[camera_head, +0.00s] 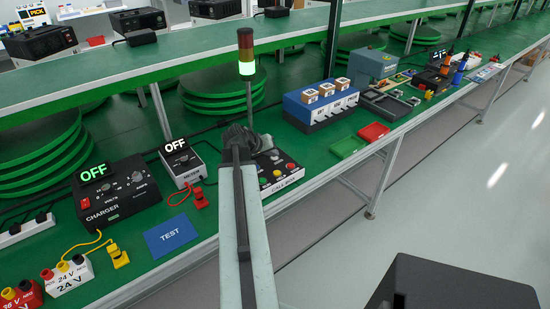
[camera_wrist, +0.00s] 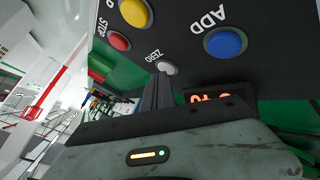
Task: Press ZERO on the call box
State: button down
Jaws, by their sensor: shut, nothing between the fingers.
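The call box (camera_head: 268,187) stands on the green bench in the head view, partly hidden behind my arm. In the wrist view its dark panel (camera_wrist: 180,32) fills the top. The pale grey ZERO button (camera_wrist: 168,67) sits beside its label there. My gripper (camera_wrist: 161,76) is shut and empty, with its fingertips right by the ZERO button and overlapping its lower left edge. I cannot tell whether they touch it. In the head view my gripper (camera_head: 238,132) is over the box's left part.
The blue ADD button (camera_wrist: 226,43), red STOP button (camera_wrist: 119,41) and a yellow button (camera_wrist: 136,12) are close to ZERO. A signal tower (camera_head: 246,60) with its lower lamp lit stands behind the box. A meter (camera_head: 183,165) stands left of my arm.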

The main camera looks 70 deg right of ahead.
aim_at(272, 159)
dwell(0.4)
jog(key=shift+r+p, duration=0.75)
jog(key=shift+p, duration=0.05)
notch_tip(272, 159, up, 5)
jog(key=p, duration=0.5)
jog(key=shift+r, duration=0.1)
jog(key=shift+w, duration=0.1)
